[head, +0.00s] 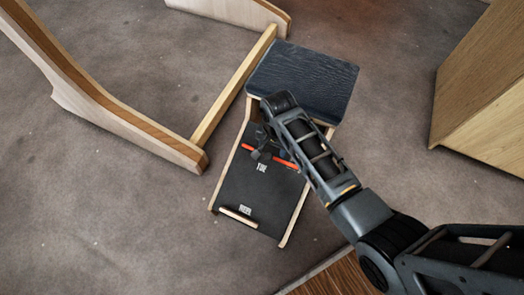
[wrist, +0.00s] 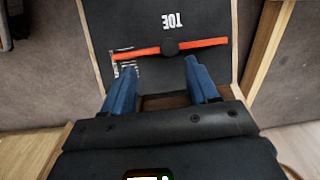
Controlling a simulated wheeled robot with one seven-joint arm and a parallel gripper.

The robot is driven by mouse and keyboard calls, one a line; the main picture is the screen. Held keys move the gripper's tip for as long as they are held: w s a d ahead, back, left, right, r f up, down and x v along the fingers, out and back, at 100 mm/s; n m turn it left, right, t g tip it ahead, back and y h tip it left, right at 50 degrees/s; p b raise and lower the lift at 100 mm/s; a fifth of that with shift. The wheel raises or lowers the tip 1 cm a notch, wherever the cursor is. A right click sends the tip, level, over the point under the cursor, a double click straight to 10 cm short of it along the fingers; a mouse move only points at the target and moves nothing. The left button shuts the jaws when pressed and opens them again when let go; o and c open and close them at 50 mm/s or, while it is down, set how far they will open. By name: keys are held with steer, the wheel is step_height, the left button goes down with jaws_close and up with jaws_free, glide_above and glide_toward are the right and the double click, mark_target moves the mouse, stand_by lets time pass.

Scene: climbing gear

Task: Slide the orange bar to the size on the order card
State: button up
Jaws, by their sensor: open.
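The orange bar (head: 286,163) lies across the black sloping board (head: 232,183) of a wood-edged measuring stand, near its "TOE" label. In the wrist view the orange bar (wrist: 205,43) has a round dark knob (wrist: 170,46) at its middle. White size marks (wrist: 124,62) show by the bar's left end, too small to read. My gripper (head: 262,152) is over the board at the bar, hiding part of it. In the wrist view my gripper's blue fingers (wrist: 158,65) are apart, with the knob just beyond the gap between their tips. I cannot make out an order card.
A dark padded top (head: 305,80) sits at the stand's upper end. A small wooden bar (head: 238,217) lies near the "HEEL" label. A wooden frame (head: 130,125) stands to the left, and a wooden box (head: 485,90) to the right. Carpet around the stand is mostly clear.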

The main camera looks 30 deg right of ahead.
mark_target(269, 155)
steer(key=shift+w+a+f+g+b, duration=0.1)
steer(key=shift+w+f+g+b, duration=0.05)
steer(key=shift+w, duration=0.35)
steer(key=shift+w+a+f+g+b, duration=0.1)
steer(key=shift+w+g+b, duration=0.05)
steer(key=shift+w, duration=0.35)
step_height(269, 155, down, 8)
steer(key=b, duration=0.3)
steer(key=shift+r, duration=0.25)
steer(key=shift+c, duration=0.3)
jaws_close()
